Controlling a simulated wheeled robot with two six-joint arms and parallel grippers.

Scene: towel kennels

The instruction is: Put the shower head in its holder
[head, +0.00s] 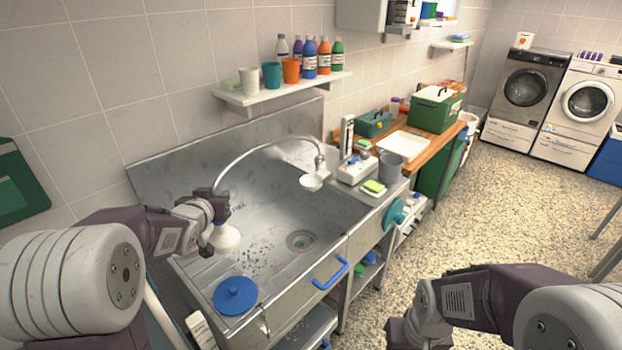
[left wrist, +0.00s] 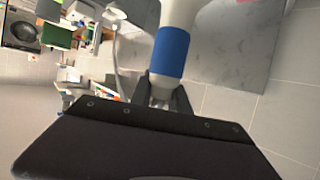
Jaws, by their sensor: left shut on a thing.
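In the head view my left gripper (head: 216,204) is over the left part of the steel sink (head: 262,205), shut on the white shower head (head: 224,238). The shower head's wide white end hangs below the fingers. In the left wrist view its white handle with a blue band (left wrist: 171,52) stands between the fingers (left wrist: 165,98). I cannot tell whether this fitting is the holder. My right gripper (head: 415,335) is low at the bottom edge, its fingers unclear.
A blue lid-like disc (head: 236,295) lies on the sink's front left edge. A shelf (head: 285,92) with bottles and cups hangs above the sink. The sink basin is mostly clear.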

